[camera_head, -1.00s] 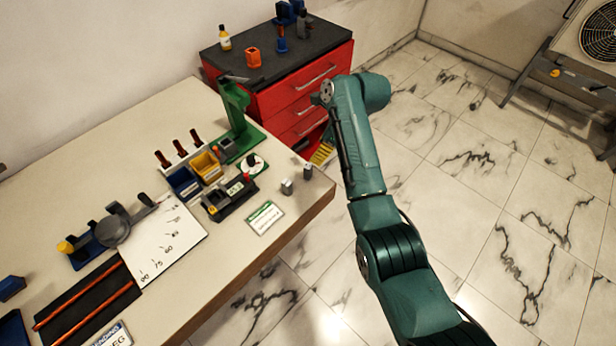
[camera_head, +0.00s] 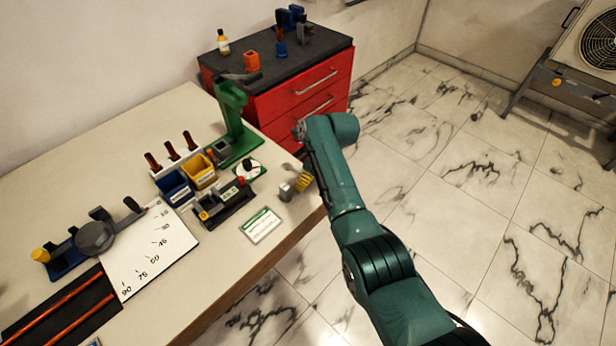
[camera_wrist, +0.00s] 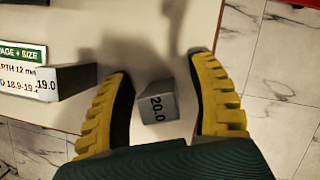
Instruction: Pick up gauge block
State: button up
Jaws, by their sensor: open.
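A small grey gauge block marked 20.0 (camera_wrist: 157,103) stands on the bench in the wrist view, between the two yellow fingers of my open gripper (camera_wrist: 160,68). Gaps show on both sides of it, so the fingers look apart from it. A second grey block marked 19.0 (camera_wrist: 65,82) is outside the left finger; a pale block (camera_head: 286,191) shows beside my gripper (camera_head: 304,183) in the head view. There the gripper is low at the bench's right edge, and the 20.0 block is mostly hidden.
A green-headed card (camera_head: 260,225) lies in front of the blocks. A dark fixture (camera_head: 224,208), yellow bin (camera_head: 199,172), blue bin (camera_head: 173,187) and green stand (camera_head: 236,125) are to the left. A red drawer cabinet (camera_head: 300,100) stands behind. The bench edge is close on the right.

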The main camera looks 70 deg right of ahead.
grip_shut()
dwell(0.3)
notch_tip(320, 180, up, 10)
jog(key=p, duration=0.4)
